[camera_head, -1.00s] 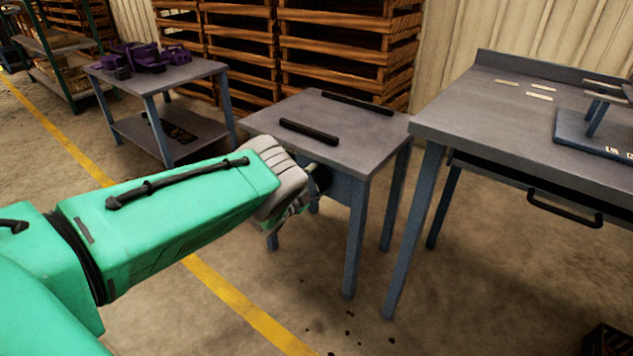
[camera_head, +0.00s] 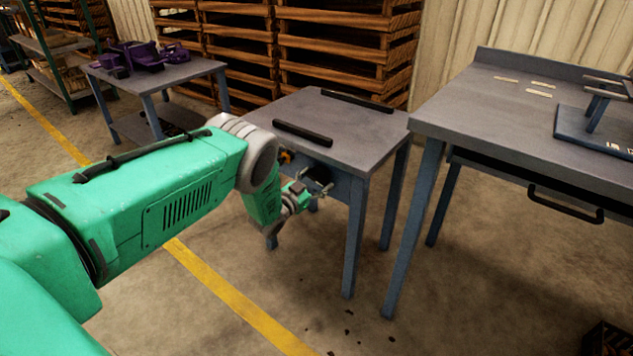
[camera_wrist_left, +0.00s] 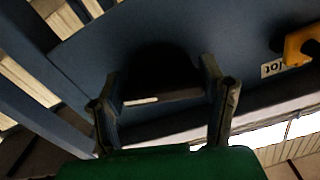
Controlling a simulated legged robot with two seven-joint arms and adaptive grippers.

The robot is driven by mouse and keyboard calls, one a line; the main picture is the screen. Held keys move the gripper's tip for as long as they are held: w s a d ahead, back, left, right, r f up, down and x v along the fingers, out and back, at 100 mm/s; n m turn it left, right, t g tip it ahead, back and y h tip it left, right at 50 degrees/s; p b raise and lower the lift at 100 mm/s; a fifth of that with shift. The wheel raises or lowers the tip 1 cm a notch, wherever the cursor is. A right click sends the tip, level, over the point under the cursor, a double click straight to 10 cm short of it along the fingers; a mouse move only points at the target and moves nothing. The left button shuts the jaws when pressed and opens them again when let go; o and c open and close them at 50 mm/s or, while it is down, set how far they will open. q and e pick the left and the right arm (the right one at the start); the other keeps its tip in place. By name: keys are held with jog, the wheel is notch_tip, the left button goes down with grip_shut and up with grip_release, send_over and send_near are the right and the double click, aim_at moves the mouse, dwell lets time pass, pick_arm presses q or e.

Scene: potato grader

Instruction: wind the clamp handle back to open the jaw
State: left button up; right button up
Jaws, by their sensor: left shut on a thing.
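My left gripper (camera_head: 312,190) is at the front face of the small grey-topped table (camera_head: 345,115). In the left wrist view my left gripper (camera_wrist_left: 165,105) has its two fingers on either side of a dark bar, the clamp handle (camera_wrist_left: 165,97), and is shut on it. Behind the bar is a round black shape against the blue face of the table. In the head view a dark part (camera_head: 319,173) shows just above the fingers. The clamp's jaw cannot be made out clearly. My right gripper is not in view.
A yellow-orange part (camera_wrist_left: 299,47) sits beside a small label on the blue face. Two black strips lie on the tabletop. A larger workbench (camera_head: 500,105) with a drawer handle stands right. A table with purple parts (camera_head: 150,57) stands back left, before wooden pallets.

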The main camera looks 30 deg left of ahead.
pick_arm(q)
jog(key=shift+s+d+f+n, duration=0.2)
jog(key=shift+f+n, duration=0.2)
jog(key=shift+n, duration=0.6)
jog(key=o, duration=1.1)
jog(key=shift+a, duration=0.1)
jog(key=shift+w, duration=0.1)
jog(key=shift+r, duration=0.15)
jog(key=shift+s+a, duration=0.1)
jog(key=shift+s, duration=0.25)
jog(key=s, duration=0.7)
jog(key=s+a, duration=0.1)
jog(key=s, duration=0.3)
jog(key=shift+s, duration=0.1)
